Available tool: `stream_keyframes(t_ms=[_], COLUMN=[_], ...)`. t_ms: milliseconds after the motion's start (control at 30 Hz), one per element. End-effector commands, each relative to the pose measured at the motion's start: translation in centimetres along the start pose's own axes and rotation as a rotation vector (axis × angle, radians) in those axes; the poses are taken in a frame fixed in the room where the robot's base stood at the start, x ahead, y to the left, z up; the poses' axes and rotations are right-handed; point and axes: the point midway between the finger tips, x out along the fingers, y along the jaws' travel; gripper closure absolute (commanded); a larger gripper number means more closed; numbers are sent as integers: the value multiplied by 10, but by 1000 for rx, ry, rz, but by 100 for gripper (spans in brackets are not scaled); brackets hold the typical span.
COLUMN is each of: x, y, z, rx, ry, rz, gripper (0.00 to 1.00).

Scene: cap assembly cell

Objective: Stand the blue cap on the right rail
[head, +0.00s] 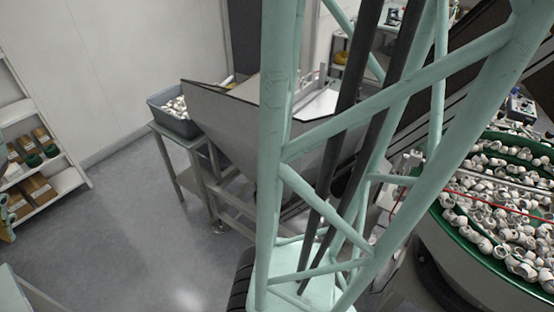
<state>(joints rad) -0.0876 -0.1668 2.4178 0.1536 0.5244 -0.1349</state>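I see no blue cap in the head view. The right rail cannot be made out either. My gripper is not in view.
A grey bin (184,126) of white pieces stands on a metal table (166,133) beside a large metal hopper (232,116). A shelf (68,181) with boxes is at the left. The grey floor (130,230) between is clear.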

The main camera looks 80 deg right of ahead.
Motion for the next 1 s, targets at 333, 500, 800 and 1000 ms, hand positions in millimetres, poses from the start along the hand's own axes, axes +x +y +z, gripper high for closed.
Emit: stream_keyframes(t_ms=[333, 500, 800, 1000], x=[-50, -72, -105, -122], y=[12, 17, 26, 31], z=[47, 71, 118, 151], rx=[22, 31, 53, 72], ry=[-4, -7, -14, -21], rz=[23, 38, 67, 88], gripper=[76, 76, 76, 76])
